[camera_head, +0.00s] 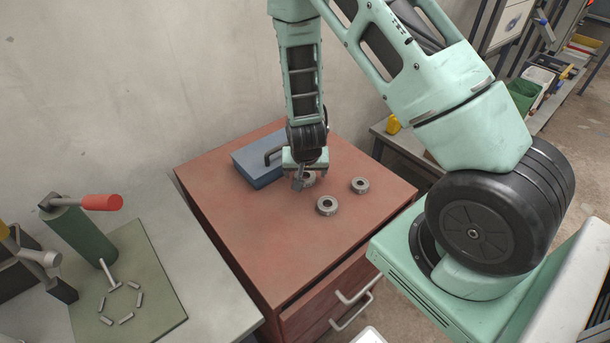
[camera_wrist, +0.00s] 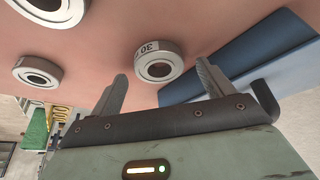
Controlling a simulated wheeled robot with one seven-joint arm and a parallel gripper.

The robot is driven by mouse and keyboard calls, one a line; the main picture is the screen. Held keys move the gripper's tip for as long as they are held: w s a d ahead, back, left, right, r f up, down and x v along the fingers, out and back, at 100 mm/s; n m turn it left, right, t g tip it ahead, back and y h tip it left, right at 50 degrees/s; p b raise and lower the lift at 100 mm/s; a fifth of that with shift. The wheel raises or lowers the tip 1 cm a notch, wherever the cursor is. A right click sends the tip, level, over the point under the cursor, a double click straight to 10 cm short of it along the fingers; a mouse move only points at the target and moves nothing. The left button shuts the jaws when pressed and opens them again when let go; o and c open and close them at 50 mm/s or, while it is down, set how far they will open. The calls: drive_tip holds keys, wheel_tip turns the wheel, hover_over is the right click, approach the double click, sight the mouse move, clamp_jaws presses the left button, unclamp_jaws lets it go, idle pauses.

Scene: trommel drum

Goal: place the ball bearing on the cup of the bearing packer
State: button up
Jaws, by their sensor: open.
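Three ring-shaped steel ball bearings sit on the red cabinet top. One bearing (camera_head: 309,178) is partly hidden by my gripper (camera_head: 299,184); in the wrist view this bearing (camera_wrist: 158,75), marked 30, lies between and just beyond my open fingers (camera_wrist: 162,68). I cannot tell whether they touch it. The other bearings, one nearer the front (camera_head: 327,212) and one to the right (camera_head: 360,191), lie clear of my gripper. On the left bench stands a green cylindrical device with a red-gripped lever (camera_head: 75,235), perhaps the bearing packer; no cup is clearly visible.
A blue case (camera_head: 247,167) with a dark handle lies close beside my gripper on the red cabinet (camera_head: 240,225). Small metal rollers form a ring on a green mat (camera_head: 160,290) at lower left. The cabinet top's front left is bare. A wall stands behind.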

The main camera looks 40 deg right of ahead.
sight(305, 177)
drive_tip(key=shift+w+d+f, duration=0.1)
drive_tip(key=shift+w+f, duration=0.05)
drive_tip(key=shift+f, duration=0.25)
drive_tip(key=c, duration=1.2)
drive_tip(key=shift+r, duration=0.15)
drive_tip(key=shift+c, duration=0.3)
wheel_tip(305, 177, up, 10)
drive_tip(key=shift+b, duration=0.35)
